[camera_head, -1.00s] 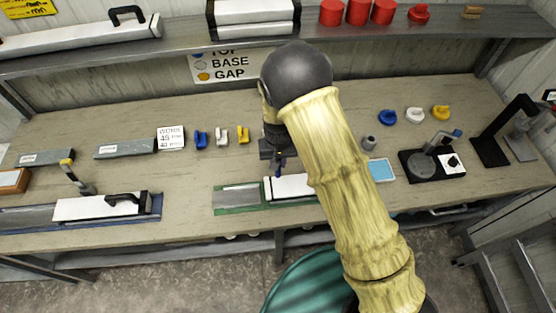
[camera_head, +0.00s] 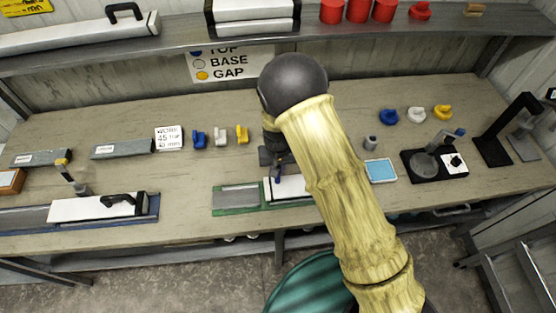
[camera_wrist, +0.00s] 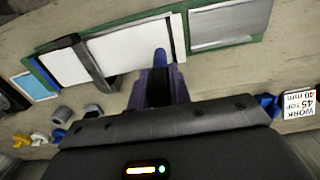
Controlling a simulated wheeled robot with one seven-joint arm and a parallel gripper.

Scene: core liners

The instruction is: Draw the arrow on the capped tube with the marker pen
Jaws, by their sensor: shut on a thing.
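The capped tube (camera_head: 287,187) is white with a dark band near its left end, and lies in a green-edged tray (camera_head: 236,211) near the bench's front edge. In the wrist view the tube (camera_wrist: 120,50) has a dark grey bar across it. My gripper (camera_head: 277,167) is over the tube's left end. It is shut on the marker pen, whose blue end (camera_wrist: 160,57) points onto the white surface close to the dark band. I cannot tell whether it touches. No arrow can be made out. My arm hides the tube's right part in the head view.
A second white tube (camera_head: 85,208) with a black handle lies in a blue-edged tray at left. Blue, white and yellow caps (camera_head: 220,136) and a card (camera_head: 169,138) stand behind. A light-blue pad (camera_head: 381,171) and a black scale-like device (camera_head: 435,164) are to the right.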

